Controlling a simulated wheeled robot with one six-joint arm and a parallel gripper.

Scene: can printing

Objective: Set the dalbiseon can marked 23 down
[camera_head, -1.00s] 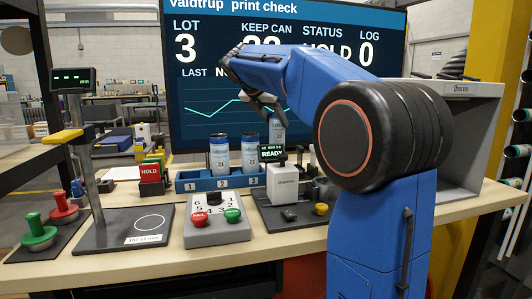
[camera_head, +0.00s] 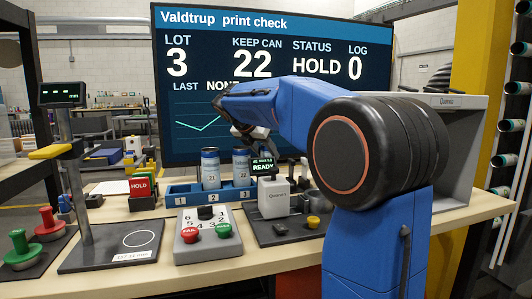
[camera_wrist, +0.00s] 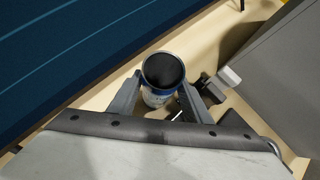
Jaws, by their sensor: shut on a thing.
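My gripper (camera_wrist: 155,95) is shut on a can (camera_wrist: 164,72) with a dark top and blue rim. The can is between the two fingers in the wrist view, seen from above; its number cannot be read there. In the head view my gripper (camera_head: 250,130) is behind the READY display, and the held can is mostly hidden. A blue rack (camera_head: 190,188) with labels 1, 2 and 3 stands to its left. A can marked 21 (camera_head: 210,168) stands behind label 2 and a can marked 22 (camera_head: 241,166) behind label 3. No can shows behind label 1.
A white device (camera_head: 274,199) with the READY display (camera_head: 263,165) stands close in front of my gripper. A button box (camera_head: 208,235), a gauge stand (camera_head: 115,248) and red and green stamps (camera_head: 24,248) are on the bench. A large screen (camera_head: 230,60) stands behind.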

